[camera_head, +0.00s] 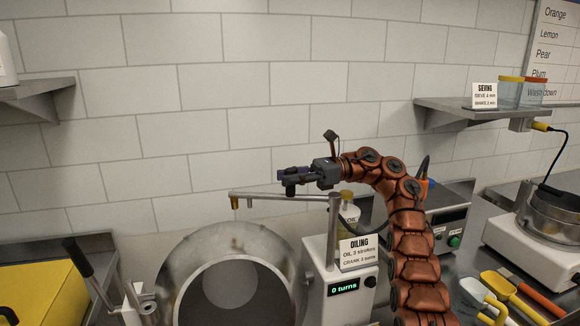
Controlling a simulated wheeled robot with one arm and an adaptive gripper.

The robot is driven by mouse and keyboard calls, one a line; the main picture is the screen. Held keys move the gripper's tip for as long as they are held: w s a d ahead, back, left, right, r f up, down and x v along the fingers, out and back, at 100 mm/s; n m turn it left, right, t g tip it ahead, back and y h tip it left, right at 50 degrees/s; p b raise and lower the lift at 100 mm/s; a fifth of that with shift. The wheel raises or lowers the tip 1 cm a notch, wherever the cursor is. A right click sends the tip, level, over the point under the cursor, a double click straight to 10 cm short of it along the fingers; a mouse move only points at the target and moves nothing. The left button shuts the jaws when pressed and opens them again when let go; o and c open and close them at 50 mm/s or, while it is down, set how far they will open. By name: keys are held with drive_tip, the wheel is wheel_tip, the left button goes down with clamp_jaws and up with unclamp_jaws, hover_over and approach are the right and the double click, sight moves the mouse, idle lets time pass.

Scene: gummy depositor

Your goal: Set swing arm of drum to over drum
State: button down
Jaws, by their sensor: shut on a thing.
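The steel drum (180,285) lies with its round open mouth toward me at the lower middle. The swing arm (262,195) is a thin metal bar running left from the top of a post (333,235) beside the drum. Its brass-tipped left end (235,203) appears above the drum's upper left part; the exact depth is hard to tell. My gripper (287,180) is at the middle of the bar, shut on the swing arm around a dark knob-like part. The fingers partly hide the grip point.
The oiling unit (323,265) with a "0 turns" display and a sign (358,253) stands right of the drum. An oil bottle (348,215) is behind the post. Scoops (500,290) lie right.

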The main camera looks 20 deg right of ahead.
drive_tip(key=shift+s+g+p, duration=0.2)
drive_tip(key=shift+g+p, duration=0.1)
drive_tip(key=shift+p, duration=0.15)
drive_tip(key=c, duration=0.9)
unclamp_jaws()
drive_tip(key=shift+c, duration=0.2)
drive_tip(key=shift+w+f+b, duration=0.1)
drive_tip(key=shift+f+b, duration=0.05)
drive_tip(key=shift+b, duration=0.45)
